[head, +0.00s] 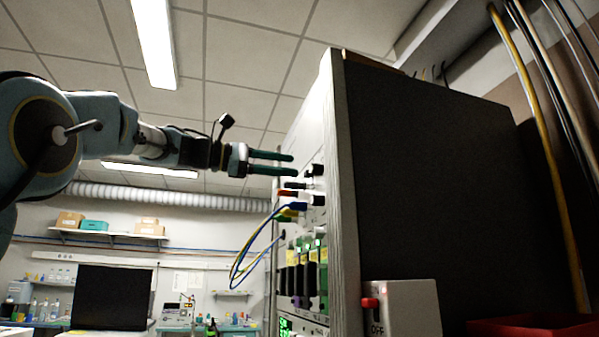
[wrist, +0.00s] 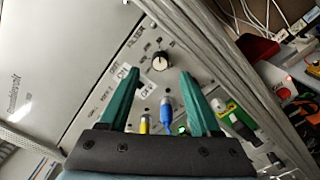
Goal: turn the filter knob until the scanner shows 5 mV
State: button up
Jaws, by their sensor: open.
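A round knob with a black body and a pale face (wrist: 159,62) sits on the grey front panel of the cabinet, with small lettering around it too blurred to read surely. My gripper (wrist: 159,73) is open, its two green fingers pointing at the panel, with the knob between the fingertips in the picture. No contact with the knob shows.
Blue and yellow cables (head: 243,250) hang in loops from the panel below my gripper; their plugs also show in the wrist view (wrist: 165,112). A grey box with a red switch marked OFF (head: 400,307) is on the cabinet's side. Open room lies left of the panel.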

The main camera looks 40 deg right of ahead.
jog(key=b+v, duration=0.1)
jog(key=v, duration=0.5)
dwell(0.4)
jog(key=w+f+n+t+y, duration=0.1)
jog(key=w+f+n+t, duration=0.15)
jog(key=w+f, duration=0.4)
jog(key=w+f+n+t+y, duration=0.1)
jog(key=w+f+t, duration=0.2)
jog(key=f, duration=0.6)
jog(key=w+a+f+t+y, duration=0.1)
jog(key=w+a+f+y, duration=0.1)
jog(key=a+f, duration=0.35)
jog(key=w+a+f+t+y, duration=0.1)
jog(key=w+a+f+y, duration=0.1)
jog(key=f, duration=0.7)
jog(key=w+a+f+t+y, duration=0.1)
jog(key=w+a+f+y, duration=0.1)
jog(key=a+f, duration=0.35)
jog(key=s+a+f+m+y, duration=0.1)
jog(key=s+a+f+y, duration=0.15)
jog(key=a+f, duration=0.6)
jog(key=s+a+f+m+y, duration=0.25)
jog(key=a+f, duration=0.25)
jog(key=f, duration=0.6)
jog(key=s+a+f+m+y, duration=0.3)
jog(key=s+a+f+m, duration=0.1)
jog(key=s+a+f, duration=0.6)
jog(key=shift+s+a+f+y, duration=0.3)
jog(key=shift+a+f, duration=0.25)
jog(key=shift+a, duration=0.2)
